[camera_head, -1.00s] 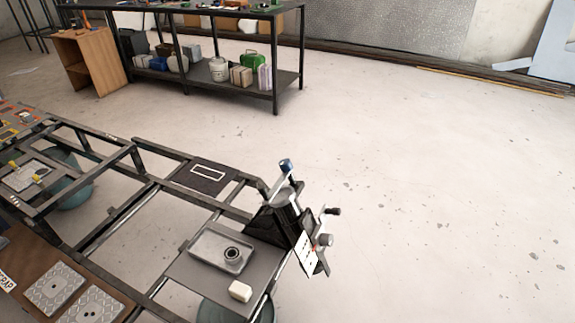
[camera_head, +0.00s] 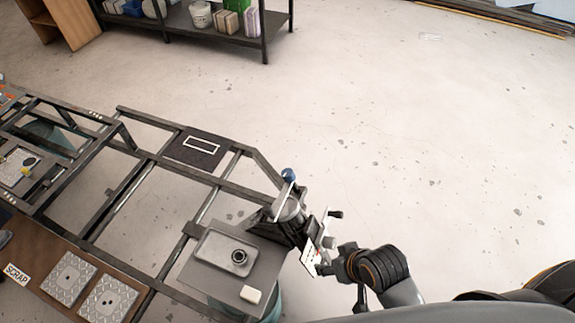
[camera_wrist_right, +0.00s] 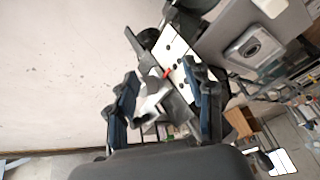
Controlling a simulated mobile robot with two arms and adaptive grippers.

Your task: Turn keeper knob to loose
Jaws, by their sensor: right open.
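A mechanism with a white dotted plate (camera_head: 311,255) and a small red mark stands at the right end of the dark frame. A dark knob (camera_head: 335,213) sticks out at its upper right, and a blue ball-ended lever (camera_head: 288,175) rises above it. I cannot tell which part is the keeper knob. My right gripper (camera_head: 343,258) is just right of the plate. In the right wrist view its two blue-padded fingers (camera_wrist_right: 165,103) are spread, with a pale grey part (camera_wrist_right: 150,105) of the mechanism between or behind them; contact is unclear. The white plate (camera_wrist_right: 172,48) shows beyond. My left gripper is out of view.
A grey tray (camera_head: 212,250) with a round ring and a white block (camera_head: 250,294) lie on the panel left of the mechanism. A SCRAP-labelled board (camera_head: 40,280) holds patterned plates. A shelf (camera_head: 230,42) stands at the back.

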